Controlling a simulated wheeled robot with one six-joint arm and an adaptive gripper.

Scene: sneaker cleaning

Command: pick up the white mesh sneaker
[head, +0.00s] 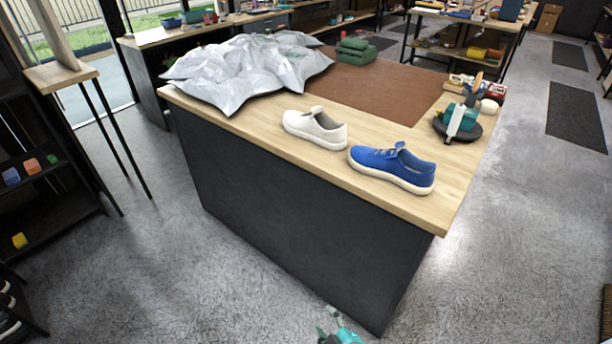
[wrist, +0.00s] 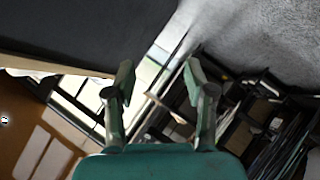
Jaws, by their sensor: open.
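The white sneaker (head: 315,128) stands upright on the wooden worktop near its front edge, in the head view. A blue sneaker (head: 393,166) with a white sole stands just to its right, a small gap apart. My gripper (head: 332,318) shows at the bottom of the head view, low in front of the bench and well away from both shoes. In the wrist view my gripper (wrist: 158,80) has its two green fingers spread wide with nothing between them. The white sneaker cannot be made out in the wrist view.
The bench (head: 290,210) has a dark front panel. Crumpled grey bags (head: 240,68) lie left of the shoes, and a brown mat (head: 375,90) lies behind. A teal and white tool (head: 460,118) stands at the right end. A dark shelf (head: 45,190) stands at left. The floor in front is clear.

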